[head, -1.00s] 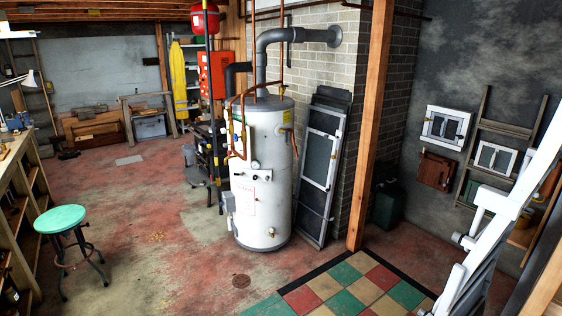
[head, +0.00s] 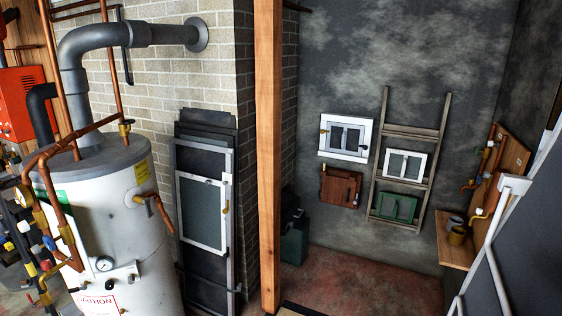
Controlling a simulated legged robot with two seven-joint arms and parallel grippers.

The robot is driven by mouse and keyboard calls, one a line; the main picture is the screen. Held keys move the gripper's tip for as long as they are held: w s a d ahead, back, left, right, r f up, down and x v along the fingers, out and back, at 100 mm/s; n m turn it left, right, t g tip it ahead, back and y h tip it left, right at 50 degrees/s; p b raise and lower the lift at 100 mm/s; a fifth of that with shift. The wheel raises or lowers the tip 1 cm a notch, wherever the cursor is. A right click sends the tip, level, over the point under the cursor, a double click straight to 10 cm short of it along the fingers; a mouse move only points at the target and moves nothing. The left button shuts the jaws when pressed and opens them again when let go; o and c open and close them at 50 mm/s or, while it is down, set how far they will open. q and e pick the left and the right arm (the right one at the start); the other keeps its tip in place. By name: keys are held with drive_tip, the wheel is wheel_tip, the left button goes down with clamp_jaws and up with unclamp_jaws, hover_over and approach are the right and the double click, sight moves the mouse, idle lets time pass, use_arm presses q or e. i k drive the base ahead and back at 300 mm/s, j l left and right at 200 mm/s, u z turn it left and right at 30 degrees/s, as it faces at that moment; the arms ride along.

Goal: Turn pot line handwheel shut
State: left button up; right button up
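Copper pipes with small valve fittings (head: 487,180) run on a wooden board (head: 510,160) at the right wall. Below them, pots (head: 456,232) stand on a wooden shelf (head: 446,252). The fittings are too small to tell which, if any, is the pot line handwheel. More valves with small coloured handles (head: 48,244) sit on the copper pipes left of the white water heater (head: 135,225). Neither of my grippers is in view.
A wooden post (head: 268,160) stands in the middle, with leaning framed panels (head: 205,205) left of it. A ladder rack (head: 410,155) with small window frames is on the back wall. A white frame (head: 494,235) fills the right foreground. Red floor (head: 345,280) is clear beyond the post.

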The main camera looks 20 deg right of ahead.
sight(479, 179)
drive_tip(key=i+z, duration=0.35)
drive_tip(key=z, duration=0.15)
drive_tip(key=i+j+z, duration=0.1)
drive_tip(key=i+z, duration=0.2)
drive_tip(key=z, duration=0.15)
drive_tip(key=i+j+z, duration=0.2)
drive_tip(key=z, duration=0.3)
drive_tip(key=i+j+z, duration=0.7)
drive_tip(key=z, duration=0.15)
drive_tip(key=i+j, duration=0.45)
drive_tip(key=j+u, duration=0.05)
